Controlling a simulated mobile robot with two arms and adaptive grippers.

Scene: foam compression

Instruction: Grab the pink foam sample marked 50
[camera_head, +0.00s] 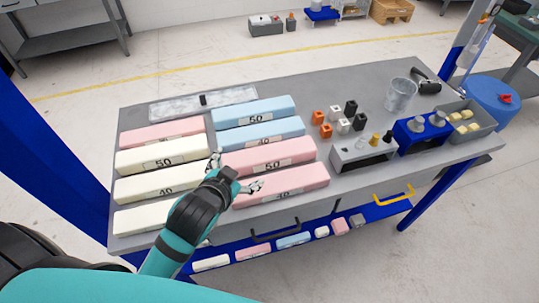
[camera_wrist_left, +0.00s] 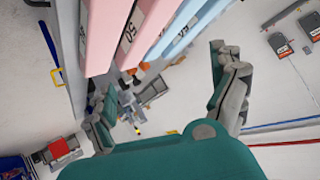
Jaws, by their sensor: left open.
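The pink foam sample marked 50 (camera_head: 285,153) lies on the grey table top, in the right column of foam blocks. A blue block marked 40 (camera_head: 285,130) lies behind it and a pink block marked 40 (camera_head: 300,180) in front. My left gripper (camera_head: 236,172) is open and empty at the left ends of the two pink blocks and hides part of them. In the left wrist view the pink block marked 50 (camera_wrist_left: 142,30) is at the top, ahead of my open fingers (camera_wrist_left: 168,98), not between them. My right gripper is not in view.
Cream blocks (camera_head: 163,154) and another pink block (camera_head: 160,132) fill the left column. A blue block marked 50 (camera_head: 253,110) lies at the back. Small cubes (camera_head: 326,131), a clear cup (camera_head: 400,95) and weight holders (camera_head: 362,153) stand to the right on the table.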

